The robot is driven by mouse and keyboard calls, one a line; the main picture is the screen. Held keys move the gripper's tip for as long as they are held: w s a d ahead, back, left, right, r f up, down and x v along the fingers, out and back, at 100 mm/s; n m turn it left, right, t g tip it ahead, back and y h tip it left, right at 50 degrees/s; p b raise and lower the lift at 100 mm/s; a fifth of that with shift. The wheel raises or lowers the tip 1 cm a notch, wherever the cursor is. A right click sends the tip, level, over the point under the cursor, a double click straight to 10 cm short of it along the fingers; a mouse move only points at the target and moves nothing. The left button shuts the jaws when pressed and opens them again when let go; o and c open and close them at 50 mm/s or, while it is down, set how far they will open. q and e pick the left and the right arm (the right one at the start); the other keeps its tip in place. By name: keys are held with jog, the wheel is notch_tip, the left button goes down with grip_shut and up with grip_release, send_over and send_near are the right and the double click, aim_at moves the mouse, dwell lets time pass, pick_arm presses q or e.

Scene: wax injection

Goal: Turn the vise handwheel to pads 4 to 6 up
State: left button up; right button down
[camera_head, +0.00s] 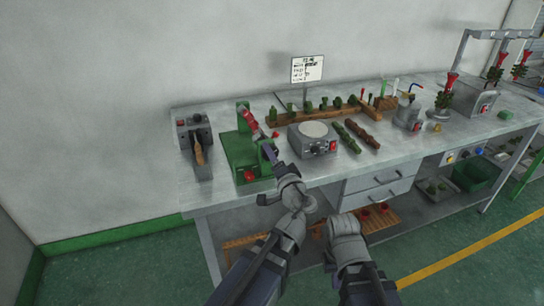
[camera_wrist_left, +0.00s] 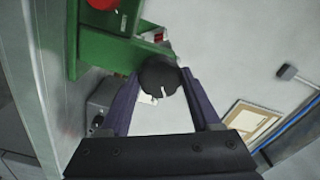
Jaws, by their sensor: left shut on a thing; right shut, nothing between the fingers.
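The green vise (camera_head: 238,152) stands near the left end of the bench, with red parts on its frame. My left gripper (camera_head: 269,160) is at the vise's right side. In the left wrist view, a round black knob (camera_wrist_left: 158,76), apparently on the handwheel, sits between the fingers of my left gripper, beside the green frame (camera_wrist_left: 105,48). The gripper is shut on it. A red disc (camera_wrist_left: 103,4) shows at the top edge. The pads and any numbers on them are too small or hidden to read. My right gripper (camera_head: 329,261) is low in front of the bench, mostly hidden by its wrist, shut and empty.
A grey device with a wooden handle (camera_head: 198,153) stands left of the vise. A grey unit with a round white top (camera_head: 314,132) is close on the right. Green and brown sticks (camera_head: 364,133) lie beyond it. A sign (camera_head: 307,69) stands behind. Drawers (camera_head: 378,185) hang below the bench.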

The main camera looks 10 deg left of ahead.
pick_arm(q)
jog(key=shift+s+f+m, duration=0.1)
jog(key=shift+m, duration=12.6)
jog(key=o, duration=1.4)
